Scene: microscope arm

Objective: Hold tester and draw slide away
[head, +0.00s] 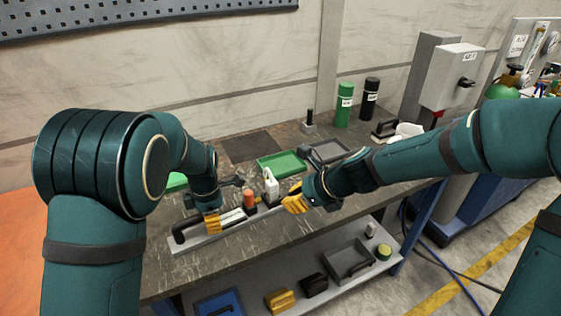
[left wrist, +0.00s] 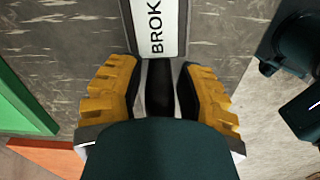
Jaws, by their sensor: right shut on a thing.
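A white bottle-shaped object (head: 270,185) stands close to the right gripper. A green tray (head: 282,164) and a grey tray (head: 329,151) lie behind. Green (head: 343,105) and black (head: 369,98) cylinders stand at the back. A lower shelf holds a grey bin (head: 350,260). The bench front is clear.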

